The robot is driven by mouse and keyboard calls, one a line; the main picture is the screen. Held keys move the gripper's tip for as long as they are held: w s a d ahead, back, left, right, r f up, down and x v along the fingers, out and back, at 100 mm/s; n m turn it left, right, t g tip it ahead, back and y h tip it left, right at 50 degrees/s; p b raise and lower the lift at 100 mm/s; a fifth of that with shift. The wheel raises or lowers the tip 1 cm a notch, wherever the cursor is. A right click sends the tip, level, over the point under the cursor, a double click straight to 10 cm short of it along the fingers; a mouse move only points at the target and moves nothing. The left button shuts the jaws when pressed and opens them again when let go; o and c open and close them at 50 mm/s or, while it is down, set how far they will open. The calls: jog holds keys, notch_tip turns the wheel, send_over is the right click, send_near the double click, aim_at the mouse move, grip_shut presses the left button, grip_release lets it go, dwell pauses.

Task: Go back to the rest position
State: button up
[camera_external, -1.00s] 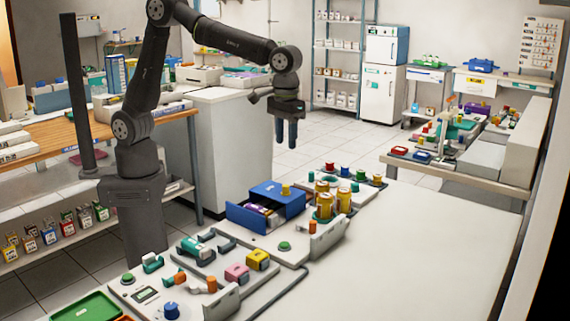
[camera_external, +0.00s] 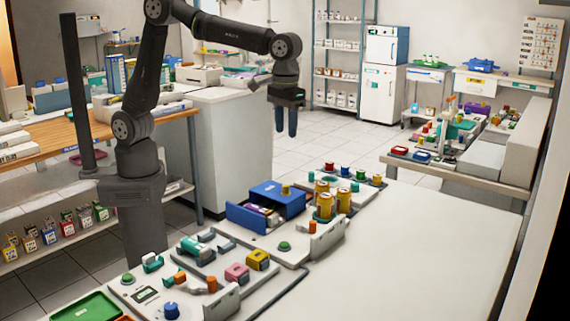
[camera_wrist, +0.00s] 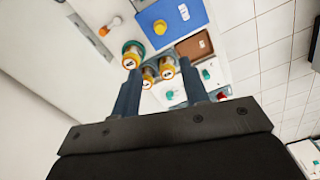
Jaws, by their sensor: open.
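My gripper (camera_external: 286,134) is open and empty. It hangs in the air with its fingers pointing down, above and behind the blue drawer box (camera_external: 277,197) on the white bench. In the wrist view my gripper (camera_wrist: 170,92) shows its two fingers spread apart, with nothing held between them. Beyond the fingertips, several amber jars (camera_wrist: 150,74) stand on the bench below. The blue box top (camera_wrist: 178,18) with a yellow knob shows at the upper middle of that view.
The blue box's drawer (camera_external: 250,216) is pulled open with items inside. Amber jars (camera_external: 325,204) stand right of it. Pink and yellow blocks (camera_external: 237,272) sit on the front station, with a green tray (camera_external: 85,307) at lower left. The bench's right side is bare.

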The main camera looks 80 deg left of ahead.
aim_at(285, 186)
notch_tip(285, 186, down, 17)
jog(key=shift+r, duration=0.15)
jog(key=shift+s+d, duration=0.1)
dwell(0.4)
